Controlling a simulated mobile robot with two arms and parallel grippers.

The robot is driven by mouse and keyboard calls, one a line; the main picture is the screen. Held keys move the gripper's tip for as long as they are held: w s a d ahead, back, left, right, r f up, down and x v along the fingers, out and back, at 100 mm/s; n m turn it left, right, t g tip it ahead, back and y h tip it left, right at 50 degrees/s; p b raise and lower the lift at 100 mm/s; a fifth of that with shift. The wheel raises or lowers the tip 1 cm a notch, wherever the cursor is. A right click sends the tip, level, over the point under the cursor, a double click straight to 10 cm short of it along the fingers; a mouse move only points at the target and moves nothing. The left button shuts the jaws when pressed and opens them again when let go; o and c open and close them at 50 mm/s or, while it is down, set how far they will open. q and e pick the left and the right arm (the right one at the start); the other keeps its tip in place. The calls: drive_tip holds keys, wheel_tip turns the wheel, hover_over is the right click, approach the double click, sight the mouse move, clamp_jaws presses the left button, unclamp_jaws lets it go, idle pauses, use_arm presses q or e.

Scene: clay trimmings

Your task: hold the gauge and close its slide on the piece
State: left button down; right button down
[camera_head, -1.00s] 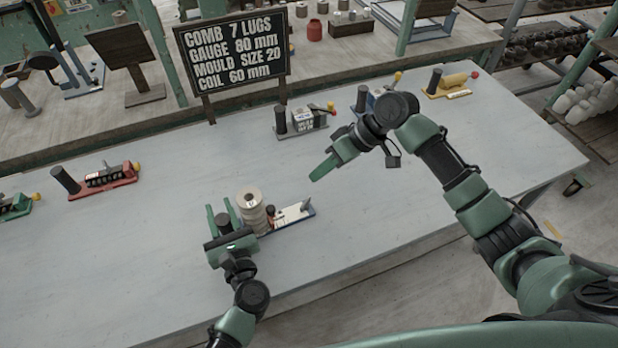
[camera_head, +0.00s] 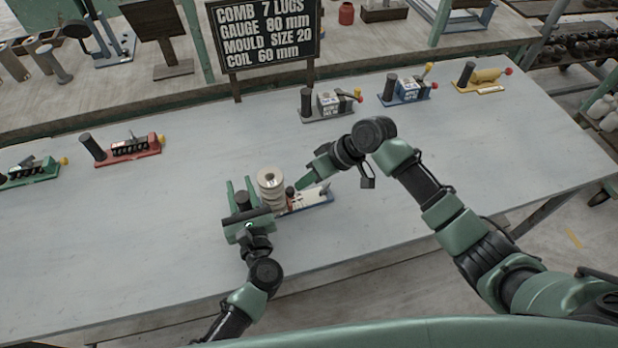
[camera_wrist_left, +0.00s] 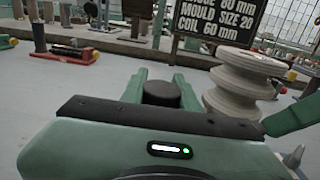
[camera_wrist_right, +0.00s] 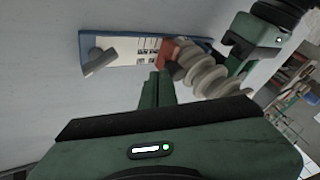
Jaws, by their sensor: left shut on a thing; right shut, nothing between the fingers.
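The gauge (camera_head: 318,197) has a white scale plate with a blue edge and lies near the table's front. Its dark post (camera_wrist_left: 160,93) stands between the fingers of my left gripper (camera_head: 241,188), which is shut on it. The piece, a cream ribbed spool (camera_head: 271,186), stands upright right of the left gripper; it also shows in the right wrist view (camera_wrist_right: 205,77). A red-brown slide block (camera_wrist_right: 171,52) is beside the spool; whether they touch is unclear. My right gripper (camera_head: 299,185) is shut and empty, its tips close to the slide over the plate.
A sign (camera_head: 265,35) stands at the table's back. A red fixture (camera_head: 122,150) and a green one (camera_head: 32,172) lie at the left. Grey (camera_head: 330,104), blue (camera_head: 407,90) and yellow (camera_head: 483,79) fixtures lie at the back right.

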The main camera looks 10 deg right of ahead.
drive_tip(key=shift+s+a, duration=0.25)
drive_tip(key=shift+a, duration=0.3)
use_arm(q)
drive_tip(key=shift+d, duration=0.1)
use_arm(e)
drive_tip(key=d, duration=0.1)
drive_tip(key=w+d, duration=0.1)
drive_tip(key=d, duration=0.1)
drive_tip(key=w+d, duration=0.1)
drive_tip(key=shift+w+d, duration=0.15)
drive_tip(key=shift+d, duration=0.05)
drive_tip(key=v, duration=1)
drive_tip(key=shift+a, duration=0.15)
use_arm(q)
drive_tip(key=c, duration=1)
unclamp_jaws()
